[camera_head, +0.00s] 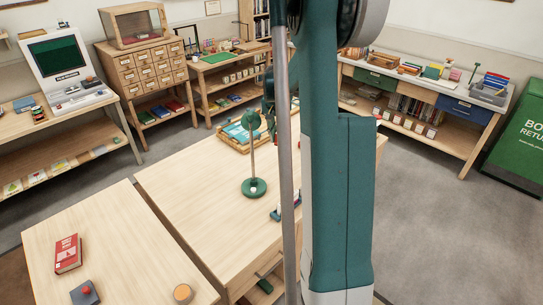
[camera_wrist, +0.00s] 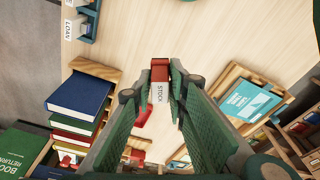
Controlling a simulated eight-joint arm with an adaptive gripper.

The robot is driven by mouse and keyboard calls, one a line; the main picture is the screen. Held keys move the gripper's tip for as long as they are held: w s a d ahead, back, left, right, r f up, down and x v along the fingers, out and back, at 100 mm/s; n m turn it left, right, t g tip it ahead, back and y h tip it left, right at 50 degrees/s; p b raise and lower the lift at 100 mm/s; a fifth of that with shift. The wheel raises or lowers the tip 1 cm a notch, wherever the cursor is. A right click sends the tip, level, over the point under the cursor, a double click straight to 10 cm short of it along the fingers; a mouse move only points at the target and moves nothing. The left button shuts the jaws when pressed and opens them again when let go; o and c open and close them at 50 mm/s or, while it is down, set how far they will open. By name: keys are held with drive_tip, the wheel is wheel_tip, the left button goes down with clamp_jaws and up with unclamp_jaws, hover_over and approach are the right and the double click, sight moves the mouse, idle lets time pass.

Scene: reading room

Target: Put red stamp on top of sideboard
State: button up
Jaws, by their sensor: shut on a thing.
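My gripper (camera_wrist: 162,92) shows in the wrist view, with its two green fingers closed on the red stamp (camera_wrist: 160,72). The stamp has a red block and a white label reading STOCK, and sits between the fingertips over a pale wooden surface. Whether it touches that surface I cannot tell. In the head view my arm hides the gripper and the held stamp. A long unit with a pale top (camera_head: 412,77) and green and blue drawers stands at the back right; it may be the sideboard, but I cannot tell for sure.
A red book (camera_head: 67,254) lies on the nearer table. In the wrist view, stacked books (camera_wrist: 80,105) are left and a tray with a blue book (camera_wrist: 250,101) right.

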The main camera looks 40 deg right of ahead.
idle(0.3)
wheel_tip(320, 180, down, 13)
drive_tip(key=shift+f+b, duration=0.2)
drive_tip(key=shift+b, duration=0.4)
drive_tip(key=shift+f, duration=0.1)
drive_tip(key=shift+f, duration=2.15)
drive_tip(key=shift+f+b, duration=0.2)
drive_tip(key=shift+b, duration=0.2)
drive_tip(key=o, duration=0.9)
drive_tip(key=shift+r, duration=0.15)
drive_tip(key=shift+s+a+r+p, duration=0.1)
drive_tip(key=shift+a+r+p, duration=0.1)
drive_tip(key=shift+r, duration=1.05)
drive_tip(key=shift+s+a+r+p, duration=0.1)
drive_tip(key=shift+a+r+p, duration=0.05)
drive_tip(key=shift+r, duration=1.1)
drive_tip(key=shift+a+r+p, duration=0.15)
drive_tip(key=shift+r+p, duration=0.05)
drive_tip(key=shift+r, duration=1.05)
